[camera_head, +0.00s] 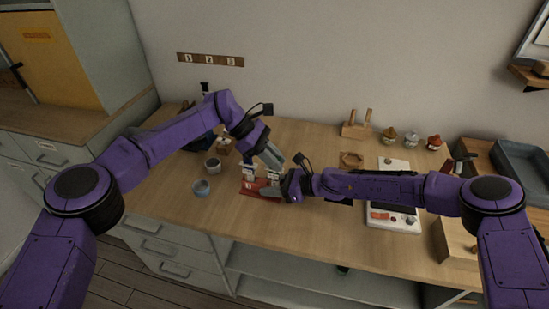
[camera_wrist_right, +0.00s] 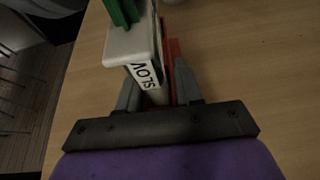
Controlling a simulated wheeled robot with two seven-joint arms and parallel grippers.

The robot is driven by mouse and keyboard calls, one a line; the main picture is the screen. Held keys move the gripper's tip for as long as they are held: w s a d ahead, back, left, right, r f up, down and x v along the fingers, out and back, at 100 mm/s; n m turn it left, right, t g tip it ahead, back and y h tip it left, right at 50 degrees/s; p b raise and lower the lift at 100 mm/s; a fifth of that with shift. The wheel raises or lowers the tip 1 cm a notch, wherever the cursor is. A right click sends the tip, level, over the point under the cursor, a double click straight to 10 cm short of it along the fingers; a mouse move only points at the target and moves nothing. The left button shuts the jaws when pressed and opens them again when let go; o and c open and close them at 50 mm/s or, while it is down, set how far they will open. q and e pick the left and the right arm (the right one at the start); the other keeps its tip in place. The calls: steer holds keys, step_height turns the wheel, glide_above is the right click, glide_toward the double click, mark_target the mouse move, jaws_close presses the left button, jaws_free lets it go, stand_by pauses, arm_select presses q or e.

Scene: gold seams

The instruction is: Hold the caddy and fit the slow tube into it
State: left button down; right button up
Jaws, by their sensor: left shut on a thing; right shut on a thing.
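The caddy (camera_head: 248,188) is a low red piece with white, dark-marked parts, near the table's front edge in the head view. Its red part also shows in the right wrist view (camera_wrist_right: 173,52). A white piece with a "SLOW" label (camera_wrist_right: 147,75) stands against the red part; whether it is seated cannot be told. My right gripper (camera_head: 270,191) comes in low from the right and is shut on the caddy, its fingers either side of the red part and label. My left gripper (camera_head: 273,162) is above and shut, seemingly on the slow tube, whose grasped part is hidden.
A white panel (camera_head: 395,216) lies at the right under my right arm. Several small jars (camera_head: 412,139) and a wooden peg stand (camera_head: 356,129) are at the back. A green ridged piece (camera_wrist_right: 122,10) shows in the wrist view.

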arm_select(q)
steer(key=shift+f, duration=0.15)
steer(key=c, duration=1)
jaws_free()
steer(key=shift+v, duration=6.5)
